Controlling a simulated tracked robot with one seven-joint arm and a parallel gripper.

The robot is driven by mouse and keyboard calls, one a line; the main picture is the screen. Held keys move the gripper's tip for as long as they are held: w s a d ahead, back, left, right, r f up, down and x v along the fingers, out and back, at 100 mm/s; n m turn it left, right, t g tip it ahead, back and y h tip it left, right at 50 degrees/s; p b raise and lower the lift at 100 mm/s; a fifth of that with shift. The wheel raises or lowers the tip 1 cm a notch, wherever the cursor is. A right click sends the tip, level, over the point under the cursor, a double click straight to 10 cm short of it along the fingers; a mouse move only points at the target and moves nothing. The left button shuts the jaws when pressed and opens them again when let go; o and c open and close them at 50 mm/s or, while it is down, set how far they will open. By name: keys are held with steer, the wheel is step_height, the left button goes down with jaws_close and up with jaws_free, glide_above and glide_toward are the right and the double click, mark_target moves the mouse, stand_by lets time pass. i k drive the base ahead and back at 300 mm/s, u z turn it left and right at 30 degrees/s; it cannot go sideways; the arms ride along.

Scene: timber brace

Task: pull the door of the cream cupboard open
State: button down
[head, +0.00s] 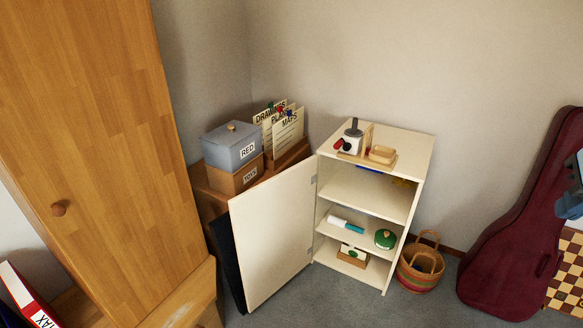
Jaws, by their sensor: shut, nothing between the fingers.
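The cream cupboard (402,217) stands against the back wall in the head view. Its door (272,232) is wide open, swung out to the left on hinges at the cupboard's left side. The shelves inside are in plain sight. The upper shelf (370,195) looks mostly bare. A white and teal object (345,224) and a green round object (385,239) are on the middle shelf. A small box (353,256) sits at the bottom. A blue-grey part, probably of my arm, is cut off at the right edge. My gripper's fingers are not seen, and nothing touches the door.
A tall wooden cabinet (100,130) fills the left side. Labelled boxes (232,147) and folders (280,125) stand behind the open door. A woven basket (420,265) and a dark red instrument case (515,245) are right of the cupboard. Grey floor (350,300) is clear in front.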

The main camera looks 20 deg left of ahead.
mark_target(272, 221)
steer(key=z, duration=1.35)
steer(key=k, duration=1.55)
steer(key=u, duration=1.7)
steer(key=i, duration=1.65)
steer(key=u, duration=0.05)
